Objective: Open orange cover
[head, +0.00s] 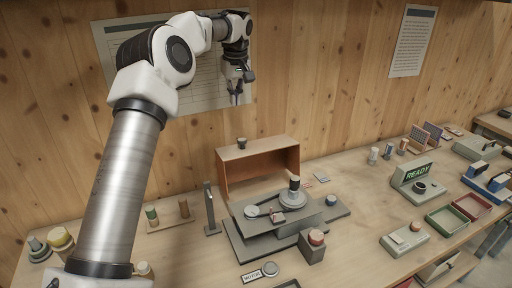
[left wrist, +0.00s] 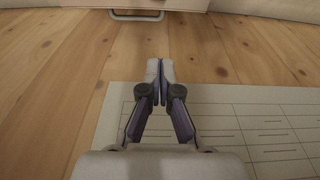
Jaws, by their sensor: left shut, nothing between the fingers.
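The orange cover (head: 292,160) is a box-like hood with a pale wooden top and orange inner faces. It stands on the table behind the grey machine, with its open side facing me. A small dark knob (head: 241,143) sits on its top. My left gripper (head: 236,100) is high in front of the wall, above and apart from the cover. It is shut and empty, and its closed fingers show in the left wrist view (left wrist: 160,75). My right gripper is not in view.
The grey machine (head: 265,246) with a round plate and knobs stands before the cover. A thin upright post (head: 210,208) is at its left. A READY box (head: 412,182) and trays (head: 447,219) are at right. A grey handle (left wrist: 137,16) shows in the left wrist view.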

